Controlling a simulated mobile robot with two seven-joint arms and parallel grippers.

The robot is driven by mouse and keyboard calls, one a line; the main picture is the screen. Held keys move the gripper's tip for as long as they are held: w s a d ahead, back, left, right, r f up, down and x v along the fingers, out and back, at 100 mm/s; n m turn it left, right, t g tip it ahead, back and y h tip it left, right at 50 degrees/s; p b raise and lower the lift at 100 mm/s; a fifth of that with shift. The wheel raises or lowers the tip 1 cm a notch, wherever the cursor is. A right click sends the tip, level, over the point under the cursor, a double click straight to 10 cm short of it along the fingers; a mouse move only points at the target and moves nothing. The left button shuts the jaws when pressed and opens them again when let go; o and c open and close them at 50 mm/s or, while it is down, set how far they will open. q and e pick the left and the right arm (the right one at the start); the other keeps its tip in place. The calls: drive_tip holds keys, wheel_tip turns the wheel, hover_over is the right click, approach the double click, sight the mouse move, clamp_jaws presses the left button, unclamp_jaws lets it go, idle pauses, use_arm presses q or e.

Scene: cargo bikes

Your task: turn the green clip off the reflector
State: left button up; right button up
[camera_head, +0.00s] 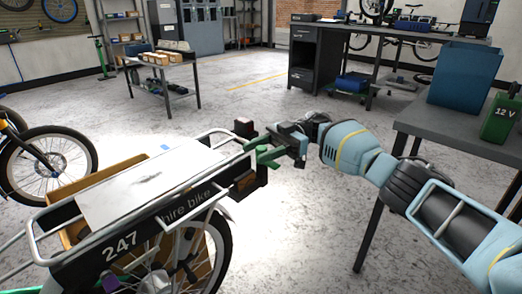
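The green clip (268,157) is at the rear end of the cargo bike's rack, beside a dark block with an orange-brown face, which looks like the reflector (245,183). A small dark red block (243,127) stands just behind it. My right gripper (280,148) reaches in from the right with its fingertips at the green clip. The fingertips and the clip overlap in the picture, so I cannot tell whether the fingers are closed on it.
The bike's metal rack (38,240) and its flat grey-white top panel (150,185) lie left of my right gripper. A grey bench (465,128) with a blue bin (465,78) and green can (500,118) stands at the right.

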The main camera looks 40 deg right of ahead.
drive_tip(key=shift+d, duration=0.1)
drive_tip(key=shift+d, duration=0.55)
drive_tip(key=s+d+b, duration=0.1)
drive_tip(key=d+b, duration=0.2)
drive_tip(key=d, duration=0.3)
drive_tip(key=shift+d, duration=0.25)
drive_tip(key=shift+r, duration=0.25)
